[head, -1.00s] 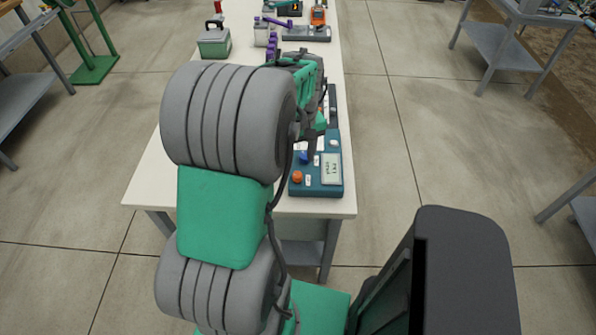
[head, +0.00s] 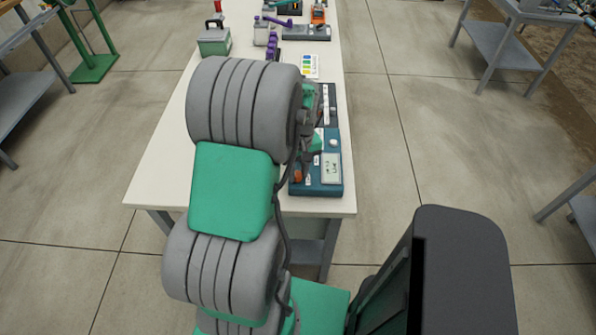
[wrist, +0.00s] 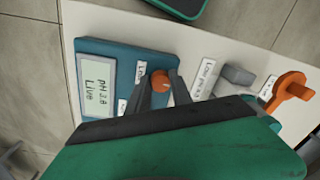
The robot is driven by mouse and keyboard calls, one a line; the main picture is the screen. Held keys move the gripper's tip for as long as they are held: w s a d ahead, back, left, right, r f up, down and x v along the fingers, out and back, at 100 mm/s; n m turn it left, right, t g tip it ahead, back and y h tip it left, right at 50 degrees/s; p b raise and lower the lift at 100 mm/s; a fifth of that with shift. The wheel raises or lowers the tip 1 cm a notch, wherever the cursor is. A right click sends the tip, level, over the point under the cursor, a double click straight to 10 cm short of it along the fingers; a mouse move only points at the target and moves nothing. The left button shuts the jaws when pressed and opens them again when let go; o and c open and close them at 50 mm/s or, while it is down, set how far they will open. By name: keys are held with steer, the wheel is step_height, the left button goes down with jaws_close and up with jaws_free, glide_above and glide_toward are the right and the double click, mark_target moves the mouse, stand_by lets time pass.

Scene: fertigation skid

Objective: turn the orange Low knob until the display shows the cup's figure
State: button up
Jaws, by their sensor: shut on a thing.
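The orange Low knob (wrist: 159,80) sits on the teal meter box (wrist: 104,49) and is between the two fingers of my gripper (wrist: 160,87), which is shut on it. In the head view, my gripper (head: 303,165) is over the front left of the box, and only part of the orange knob (head: 297,173) shows. The display (wrist: 97,88) reads "pH 3.8 Live" in the wrist view. The display also shows in the head view (head: 331,168), too small to read surely. I cannot make out the cup or its figure.
In the wrist view, a grey part (wrist: 238,75) and an orange handle-like part (wrist: 288,90) stand beside the box, with small labels. The white bench (head: 165,160) is clear at left. A color chart (head: 310,66) and a green-grey case (head: 214,40) lie farther back.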

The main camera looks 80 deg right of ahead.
jaws_close()
steer(key=shift+m, duration=0.4)
steer(key=m, duration=1)
steer(key=shift+w, duration=0.1)
steer(key=m, duration=0.4)
steer(key=shift+m, duration=0.4)
steer(key=o, duration=0.6)
jaws_free()
steer(key=shift+r, duration=0.1)
